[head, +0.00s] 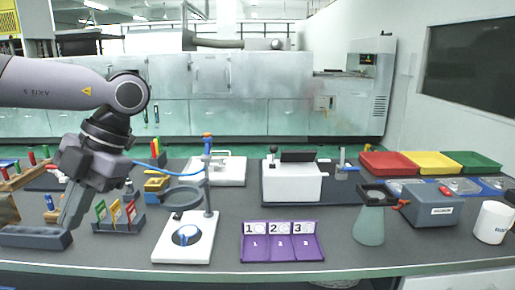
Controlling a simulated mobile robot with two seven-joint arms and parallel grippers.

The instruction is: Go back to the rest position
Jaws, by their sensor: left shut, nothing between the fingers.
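My left arm comes in from the left in the head view. My left gripper (72,212) points down over the left part of the dark table (225,262). Its fingers are together and nothing shows between them. The fingertips are just above or beside a dark grey block (30,237) at the table's front left; I cannot tell whether they touch it. My right gripper does not show.
Near the gripper stands a rack with coloured frames (118,215). Rightward are a white-based stand (185,243), a purple numbered tray (282,247), a greenish flask (369,228), a grey box (432,207) and a white mug (493,222). Coloured trays (390,165) lie back right.

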